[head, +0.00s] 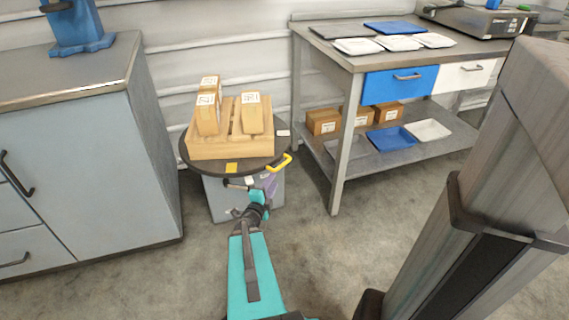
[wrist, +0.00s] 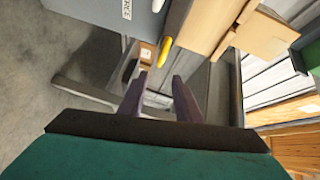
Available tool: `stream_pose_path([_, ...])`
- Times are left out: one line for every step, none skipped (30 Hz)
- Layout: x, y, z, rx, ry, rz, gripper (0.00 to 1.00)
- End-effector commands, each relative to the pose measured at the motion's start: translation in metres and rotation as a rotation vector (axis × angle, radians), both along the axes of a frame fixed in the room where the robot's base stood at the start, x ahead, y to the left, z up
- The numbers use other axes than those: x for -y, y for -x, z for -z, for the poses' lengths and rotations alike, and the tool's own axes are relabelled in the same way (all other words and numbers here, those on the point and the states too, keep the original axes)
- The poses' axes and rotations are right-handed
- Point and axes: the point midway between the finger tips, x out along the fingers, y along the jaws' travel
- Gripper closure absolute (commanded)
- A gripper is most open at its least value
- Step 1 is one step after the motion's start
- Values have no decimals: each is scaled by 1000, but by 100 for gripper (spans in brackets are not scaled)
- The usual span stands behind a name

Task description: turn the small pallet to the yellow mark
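The small wooden pallet (head: 200,148) sits on a dark round turntable (head: 187,158) and carries several labelled boxes. A yellow handle (head: 279,163) sticks out at the turntable's front right, to the right of the mark. My gripper (head: 270,184) is just below the handle. In the wrist view its two fingers (wrist: 159,78) are apart with nothing between them, and the yellow handle (wrist: 166,50) lies just beyond the tips. Whether a finger touches the handle I cannot tell.
A grey pedestal (head: 218,205) stands under the turntable. A grey cabinet (head: 80,150) is close on the left. A workbench (head: 338,150) with trays and a lower shelf of boxes is on the right. Open floor lies in front.

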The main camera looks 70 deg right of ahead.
Motion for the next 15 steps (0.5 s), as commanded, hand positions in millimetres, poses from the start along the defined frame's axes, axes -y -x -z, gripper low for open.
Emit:
stream_pose_path([4, 0, 1, 0, 1, 1, 69])
stream_pose_path([7, 0, 1, 0, 1, 1, 69])
stream_pose_path([10, 0, 2, 0, 1, 2, 69])
stream_pose_path([13, 0, 2, 0, 1, 2, 69])
stream_pose_path([16, 0, 3, 0, 1, 2, 69])
stream_pose_path([20, -1, 3, 0, 1, 2, 69])
stream_pose_path([24, -1, 4, 0, 0, 1, 69])
stream_pose_path([27, -1, 4, 0, 0, 1, 69])
stream_pose_path([32, -1, 4, 0, 0, 1, 69])
stream_pose_path([35, -1, 5, 0, 1, 2, 69])
stream_pose_path([39, -1, 5, 0, 1, 2, 69])
stream_pose_path([44, -1, 5, 0, 1, 2, 69])
stream_pose_path([47, -1, 5, 1, 1, 2, 69])
stream_pose_path([50, -1, 6, 1, 0, 1, 69])
stream_pose_path([55, -2, 6, 1, 0, 1, 69])
